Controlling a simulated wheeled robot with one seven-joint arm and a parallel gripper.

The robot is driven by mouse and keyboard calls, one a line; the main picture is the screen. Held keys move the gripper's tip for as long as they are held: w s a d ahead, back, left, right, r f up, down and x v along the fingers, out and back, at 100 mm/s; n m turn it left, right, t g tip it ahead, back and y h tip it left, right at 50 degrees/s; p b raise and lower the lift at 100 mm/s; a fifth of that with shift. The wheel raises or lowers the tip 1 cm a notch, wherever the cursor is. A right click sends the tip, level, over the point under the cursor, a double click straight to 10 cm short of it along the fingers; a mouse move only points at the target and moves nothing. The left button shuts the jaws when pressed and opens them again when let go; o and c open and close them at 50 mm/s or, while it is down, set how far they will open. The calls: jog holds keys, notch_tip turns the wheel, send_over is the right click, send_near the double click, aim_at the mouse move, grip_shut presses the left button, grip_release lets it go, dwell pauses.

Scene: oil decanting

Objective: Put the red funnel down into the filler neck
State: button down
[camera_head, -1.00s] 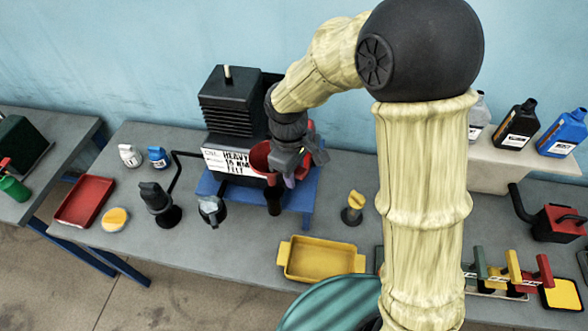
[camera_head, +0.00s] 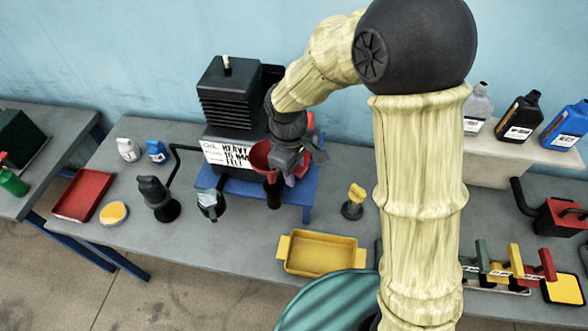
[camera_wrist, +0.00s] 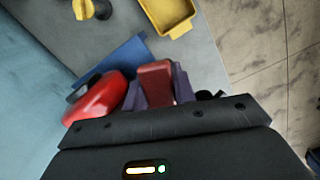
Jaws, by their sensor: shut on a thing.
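The red funnel (camera_head: 261,156) is just left of my gripper (camera_head: 291,168) in the head view, in front of the engine's white label. My gripper is shut on a red part of the funnel (camera_wrist: 156,82), which shows between the two grey-purple fingers in the wrist view. A dark upright cylinder (camera_head: 273,196), apparently the filler neck, stands directly below the funnel by the blue stand's front edge. The funnel's spout is not clearly visible, so I cannot tell whether it is inside the neck.
The dark ribbed engine (camera_head: 228,103) rises behind on the blue stand (camera_head: 240,190). A rounded red part (camera_wrist: 103,97) lies close beside my fingers. A dark jug (camera_head: 211,204), a yellow-topped item (camera_head: 354,200) and a yellow tray (camera_head: 322,254) stand nearby. Bare bench lies between them.

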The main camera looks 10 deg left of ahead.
dwell(0.3)
jog(key=shift+f+b, duration=2)
jog(key=shift+f, duration=0.85)
jog(key=shift+f+b, duration=0.8)
jog(key=shift+f, duration=0.4)
jog(key=c, duration=1.1)
grip_release()
jog(key=shift+o, duration=0.2)
jog(key=shift+r, duration=0.15)
jog(key=r, duration=0.5)
jog(key=a+r+b, duration=0.1)
jog(key=r, duration=0.5)
jog(key=r+b, duration=0.1)
jog(key=r, duration=0.5)
jog(key=shift+w+a+r, duration=0.1)
jog(key=shift+w+a, duration=0.05)
jog(key=shift+w, duration=0.15)
